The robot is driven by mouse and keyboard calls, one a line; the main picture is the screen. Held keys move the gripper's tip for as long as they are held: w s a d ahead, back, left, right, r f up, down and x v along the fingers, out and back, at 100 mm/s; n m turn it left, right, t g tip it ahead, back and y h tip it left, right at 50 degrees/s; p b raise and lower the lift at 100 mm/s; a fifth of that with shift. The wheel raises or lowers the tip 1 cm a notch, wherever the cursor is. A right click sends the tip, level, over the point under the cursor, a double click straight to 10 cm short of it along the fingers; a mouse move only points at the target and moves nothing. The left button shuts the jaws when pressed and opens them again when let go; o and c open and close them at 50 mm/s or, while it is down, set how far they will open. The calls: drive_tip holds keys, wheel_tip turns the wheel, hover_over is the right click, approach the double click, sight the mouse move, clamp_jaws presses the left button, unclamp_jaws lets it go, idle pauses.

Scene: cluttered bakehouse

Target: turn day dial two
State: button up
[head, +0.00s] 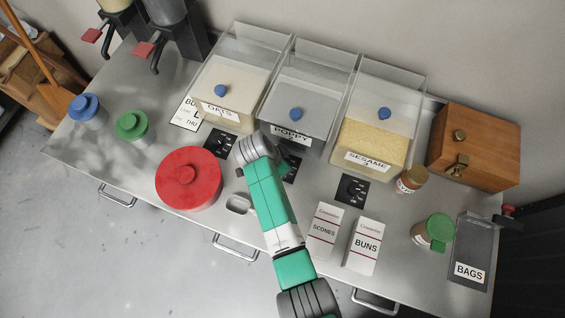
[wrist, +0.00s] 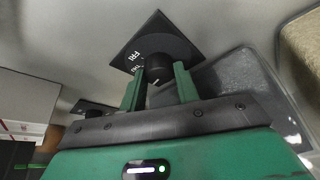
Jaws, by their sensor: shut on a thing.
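Day dial two, a black square plate with a round black knob (wrist: 158,68), is in the middle of the wrist view. White lettering including "FRI" shows on its plate, and a white pointer mark shows on the knob. My gripper (wrist: 157,80) has its two green fingers on either side of the knob, shut on it. In the head view, part of the middle dial plate (head: 291,170) shows in front of the poppy bin, beside my wrist. My wrist hides the rest of it, and my fingers are hidden there.
Other dial plates sit in front of the oats bin (head: 219,144) and the sesame bin (head: 352,190). A red round lid (head: 188,178) lies left of my arm. Scones (head: 323,231) and buns (head: 364,246) boxes stand close on its right.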

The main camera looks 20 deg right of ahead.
drive_tip(key=m+g+b, duration=0.1)
drive_tip(key=m, duration=0.1)
drive_tip(key=m+b, duration=0.1)
drive_tip(key=m, duration=0.1)
drive_tip(key=shift+w+f+m+g+b, duration=0.15)
drive_tip(key=shift+m+g+b, duration=0.15)
drive_tip(key=shift+g, duration=0.1)
drive_tip(key=shift+m+g+y+b, duration=0.3)
drive_tip(key=shift+m+g+b, duration=0.4)
drive_tip(key=shift+m+b, duration=0.8)
drive_tip(key=shift+m, duration=0.5)
drive_tip(key=o, duration=1)
drive_tip(key=shift+r+p, duration=0.2)
drive_tip(key=shift+p, duration=0.1)
drive_tip(key=v, duration=0.7)
drive_tip(key=shift+w+a+r+p, duration=0.1)
drive_tip(key=shift+w+r+p, duration=0.05)
drive_tip(key=shift+r+p, duration=0.2)
